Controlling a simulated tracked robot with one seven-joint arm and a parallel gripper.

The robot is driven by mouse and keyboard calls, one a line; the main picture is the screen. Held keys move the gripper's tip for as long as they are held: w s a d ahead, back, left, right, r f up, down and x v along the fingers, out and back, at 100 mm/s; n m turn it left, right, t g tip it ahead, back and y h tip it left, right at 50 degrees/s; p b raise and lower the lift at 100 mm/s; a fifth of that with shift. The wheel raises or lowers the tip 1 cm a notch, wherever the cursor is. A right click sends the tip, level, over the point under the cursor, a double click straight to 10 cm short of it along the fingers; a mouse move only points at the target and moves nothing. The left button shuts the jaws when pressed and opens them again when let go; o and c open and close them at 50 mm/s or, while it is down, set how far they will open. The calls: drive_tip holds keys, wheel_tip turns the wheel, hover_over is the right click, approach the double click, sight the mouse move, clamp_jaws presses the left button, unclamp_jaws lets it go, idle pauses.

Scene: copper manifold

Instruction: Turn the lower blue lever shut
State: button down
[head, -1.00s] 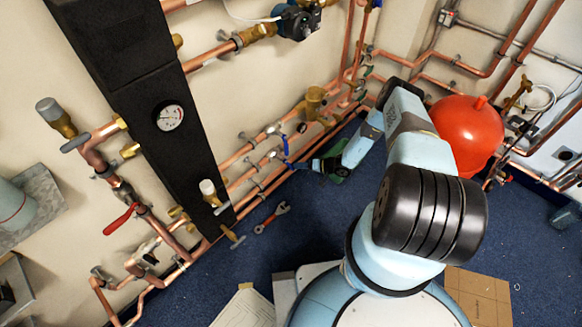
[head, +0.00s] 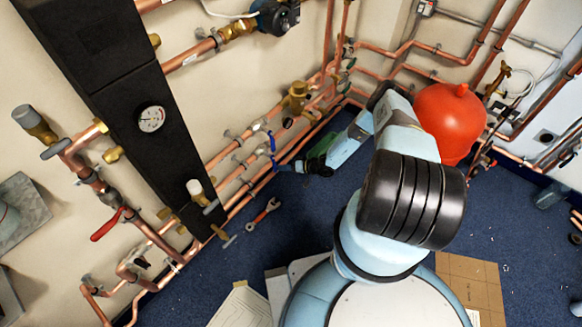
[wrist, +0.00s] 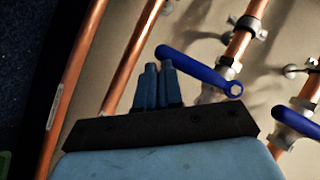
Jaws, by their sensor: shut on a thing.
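The lower blue lever (wrist: 198,68) shows in the wrist view, slanting up and left from its pivot on a valve. In the head view this lever (head: 276,164) is small, just left of my gripper. My gripper (wrist: 158,66) has its two blue fingers close together, with their tips at the lever's free end. It is shut on that end, though the contact itself is partly hidden. In the head view my gripper (head: 292,167) reaches toward the low wall pipes. The upper blue lever (wrist: 297,123) is cut by the right edge of the wrist view; it also shows in the head view (head: 272,141).
Copper pipes (wrist: 137,55) run close beside my fingers. A black column with a gauge (head: 151,119) stands left, with a red-handled valve (head: 107,224) beyond it. A wrench (head: 262,213) lies on the blue floor. A red tank (head: 449,125) stands right of my arm.

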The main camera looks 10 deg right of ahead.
drive_tip(key=shift+w+a+r, duration=0.15)
drive_tip(key=shift+w+a, duration=0.05)
